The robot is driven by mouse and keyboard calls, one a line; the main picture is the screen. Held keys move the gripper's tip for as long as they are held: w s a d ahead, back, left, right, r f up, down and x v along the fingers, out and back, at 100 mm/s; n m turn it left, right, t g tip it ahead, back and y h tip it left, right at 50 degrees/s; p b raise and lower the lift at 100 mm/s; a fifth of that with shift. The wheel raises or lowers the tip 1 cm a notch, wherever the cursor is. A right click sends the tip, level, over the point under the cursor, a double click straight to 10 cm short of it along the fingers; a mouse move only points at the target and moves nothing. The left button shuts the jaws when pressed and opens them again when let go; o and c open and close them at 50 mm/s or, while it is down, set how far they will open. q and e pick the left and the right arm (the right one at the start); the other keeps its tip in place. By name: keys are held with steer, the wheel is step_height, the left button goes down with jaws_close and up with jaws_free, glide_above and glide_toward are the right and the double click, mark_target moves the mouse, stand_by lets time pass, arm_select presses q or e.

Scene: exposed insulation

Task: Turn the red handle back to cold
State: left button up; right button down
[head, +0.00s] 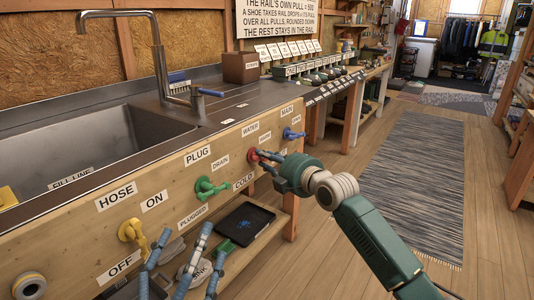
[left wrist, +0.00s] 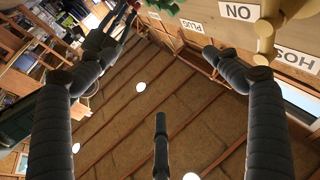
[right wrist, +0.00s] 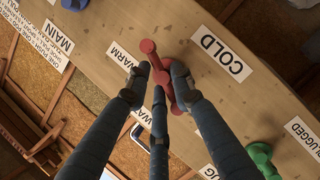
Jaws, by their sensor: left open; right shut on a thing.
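The red handle (head: 252,156) sits on the wooden front panel between the WARM label (head: 265,137) and the COLD label (head: 243,181). My right gripper (head: 266,159) is closed around it. In the right wrist view the red handle (right wrist: 162,77) lies between the fingertips (right wrist: 159,82), with the WARM label (right wrist: 122,57) to its left and the COLD label (right wrist: 221,53) to its right. Part of the handle is hidden by the fingers. My left gripper (head: 187,262) is open and empty, low in front of the panel; its spread fingers also show in the left wrist view (left wrist: 165,85).
A green handle (head: 208,188) and a yellow handle (head: 133,232) sit left of the red one, a blue handle (head: 292,134) to its right. A shelf with a dark tablet (head: 243,223) lies below. The floor by the striped rug (head: 410,170) is clear.

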arm_select(q)
steer(key=s+a+f+g+y+p, duration=0.1)
steer(key=s+f+g, duration=0.1)
steer(key=f+g, duration=0.2)
steer(key=s+a+f+g+y+p, duration=0.1)
steer(key=s+a+f+g, duration=0.1)
steer(key=f, duration=0.9)
steer(key=s+a+f+g+y+p, duration=0.1)
steer(key=s+a+f+g+p, duration=0.1)
steer(key=f+g, duration=0.4)
steer(key=shift+s+f+n+y, duration=0.3)
steer(key=shift+s+f, duration=0.6)
steer(key=shift+f, duration=0.15)
arm_select(e)
steer(key=shift+w+d+r+m+g+y, duration=0.15)
steer(key=shift+m+g+y, duration=0.2)
steer(key=shift+m+g, duration=0.95)
steer(key=shift+w+d+f+m+g+y, duration=0.15)
steer(key=shift+m+g+y, duration=0.35)
steer(key=shift+m, duration=1.45)
steer(key=shift+w+d+r+m+g+y, duration=0.15)
steer(key=shift+m+g+y, duration=0.1)
steer(key=shift+m+g, duration=1.1)
arm_select(q)
steer(key=shift+w+r, duration=0.1)
steer(key=shift+w, duration=0.05)
arm_select(e)
steer(key=shift+a+m+t, duration=0.1)
steer(key=shift+m+t, duration=0.2)
steer(key=shift+t, duration=0.05)
